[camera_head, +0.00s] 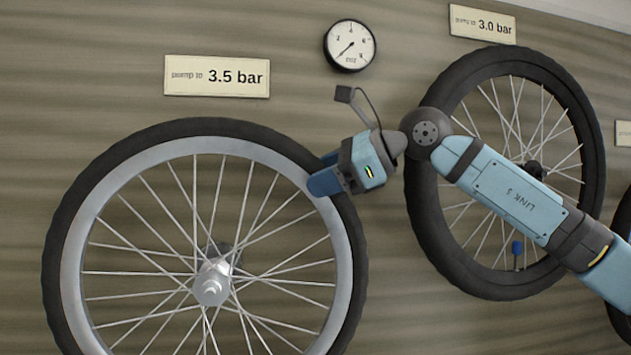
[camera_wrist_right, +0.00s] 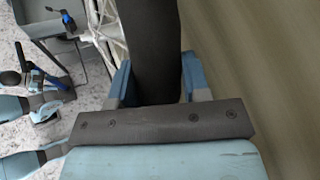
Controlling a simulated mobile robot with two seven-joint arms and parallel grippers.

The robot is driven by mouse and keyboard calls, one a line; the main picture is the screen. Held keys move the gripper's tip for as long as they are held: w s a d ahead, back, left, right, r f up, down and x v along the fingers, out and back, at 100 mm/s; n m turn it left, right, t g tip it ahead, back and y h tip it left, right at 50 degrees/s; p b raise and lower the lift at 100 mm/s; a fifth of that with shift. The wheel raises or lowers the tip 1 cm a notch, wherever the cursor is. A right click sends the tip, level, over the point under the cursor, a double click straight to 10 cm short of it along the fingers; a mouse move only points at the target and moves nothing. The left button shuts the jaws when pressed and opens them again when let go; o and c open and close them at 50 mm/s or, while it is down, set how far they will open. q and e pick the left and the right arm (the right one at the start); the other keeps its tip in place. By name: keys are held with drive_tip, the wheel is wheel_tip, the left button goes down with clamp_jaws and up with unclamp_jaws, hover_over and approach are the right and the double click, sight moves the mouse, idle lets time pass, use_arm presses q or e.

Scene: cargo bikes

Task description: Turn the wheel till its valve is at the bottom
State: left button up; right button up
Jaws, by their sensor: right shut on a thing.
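The large spoked wheel (camera_head: 72,250) with a black tyre and silver rim fills the lower left of the head view. Its bottom is cut off by the frame, and I cannot make out its valve in the part that shows. My right gripper (camera_head: 325,178) is at the wheel's upper right, its blue fingers shut on the tyre and rim. In the right wrist view the dark tyre (camera_wrist_right: 152,45) runs between the two fingers. What looks like my left gripper (camera_wrist_right: 45,85) is small at the left of that view; its jaws are unclear.
A second wheel (camera_head: 428,215) hangs behind my right arm, with a blue-capped valve (camera_head: 517,248) near its bottom. A round gauge (camera_head: 350,46), a 3.5 bar sign (camera_head: 217,76) and a 3.0 bar sign (camera_head: 482,24) are on the wall.

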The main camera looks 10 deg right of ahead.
idle(0.3)
use_arm(q)
drive_tip(key=shift+a, duration=0.1)
use_arm(e)
drive_tip(key=o, duration=1.3)
drive_tip(key=shift+c, duration=0.2)
use_arm(q)
drive_tip(key=shift+f, duration=0.1)
drive_tip(key=shift+a+p, duration=0.1)
drive_tip(key=shift+p, duration=0.5)
use_arm(e)
drive_tip(key=v, duration=1.4)
use_arm(q)
drive_tip(key=shift+s, duration=0.1)
use_arm(e)
drive_tip(key=shift+f, duration=0.2)
